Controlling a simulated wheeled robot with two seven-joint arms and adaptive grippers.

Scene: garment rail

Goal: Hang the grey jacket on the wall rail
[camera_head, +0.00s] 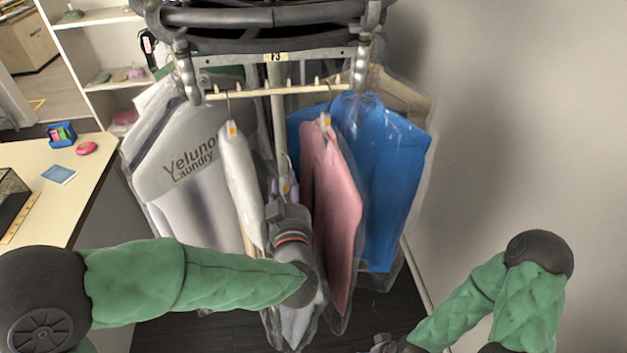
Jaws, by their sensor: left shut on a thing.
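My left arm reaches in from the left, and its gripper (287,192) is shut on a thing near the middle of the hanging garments. A hook and a small purple part show just above the fingers. A greyish garment in clear film (297,326) shows below my left wrist. It looks like the grey jacket, but the arm hides most of it. A cream rail with short pegs (280,91) runs across above the gripper. My right gripper (385,345) shows only in part at the bottom edge, apart from the garments; its fingers cannot be made out.
Bagged garments crowd both sides: a white one marked Yeluno Laundry (185,165), a narrow white one (240,175), a pink one (333,200) and a blue one (385,170). A desk (85,185) stands at left. A bare wall (530,130) is at right.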

